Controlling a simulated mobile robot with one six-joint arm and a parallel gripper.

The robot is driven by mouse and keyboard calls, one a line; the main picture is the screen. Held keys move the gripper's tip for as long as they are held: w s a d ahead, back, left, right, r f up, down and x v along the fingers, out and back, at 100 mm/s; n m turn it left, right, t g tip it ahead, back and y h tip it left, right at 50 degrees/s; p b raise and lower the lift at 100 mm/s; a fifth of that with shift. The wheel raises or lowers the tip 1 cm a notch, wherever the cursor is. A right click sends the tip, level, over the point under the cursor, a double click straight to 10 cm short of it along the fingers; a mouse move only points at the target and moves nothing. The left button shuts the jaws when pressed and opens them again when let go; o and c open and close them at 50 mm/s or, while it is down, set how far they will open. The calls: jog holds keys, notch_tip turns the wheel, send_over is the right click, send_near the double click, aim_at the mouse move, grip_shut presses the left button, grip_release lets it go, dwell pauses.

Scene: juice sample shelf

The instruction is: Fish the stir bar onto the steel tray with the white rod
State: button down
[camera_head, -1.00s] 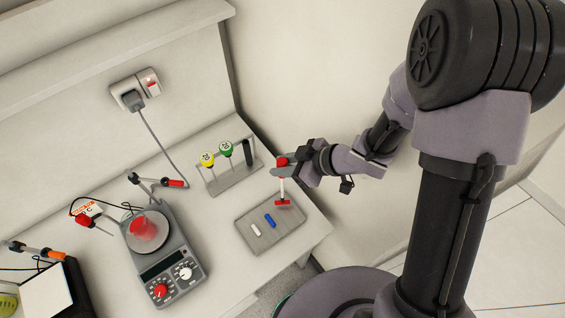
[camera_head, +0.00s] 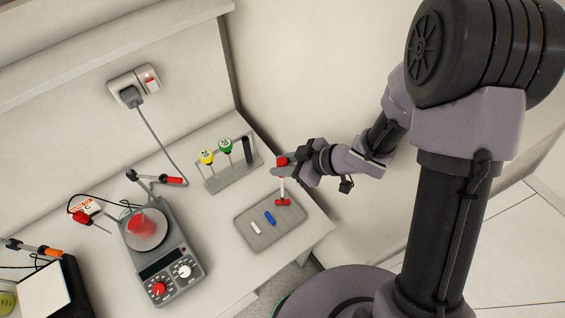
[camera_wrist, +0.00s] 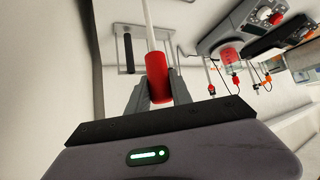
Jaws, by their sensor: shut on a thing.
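My gripper (camera_head: 285,165) is shut on the red handle of the white rod (camera_head: 282,186), which points down over the steel tray (camera_head: 286,221). The red handle (camera_wrist: 158,77) sits between the jaws in the wrist view, with the white shaft reaching past it. A small red bar (camera_head: 282,202) is at the rod's lower end, over the tray's back right part. I cannot tell whether it touches the tray. A white bar (camera_head: 255,228) and a blue bar (camera_head: 270,218) lie on the tray. A beaker with red contents (camera_head: 141,227) stands on the stirrer plate.
The grey stirrer (camera_head: 166,268) with knobs stands left of the tray. A rack (camera_head: 232,177) holding yellow-topped and green-topped items stands behind the tray. A clamp arm (camera_head: 152,180), cables and a dark box lie further left. The bench's right edge is close to the tray.

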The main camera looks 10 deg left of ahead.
jog(key=shift+f, duration=0.2)
jog(key=shift+r, duration=0.1)
notch_tip(320, 180, up, 9)
jog(key=p, duration=0.9)
dwell(0.5)
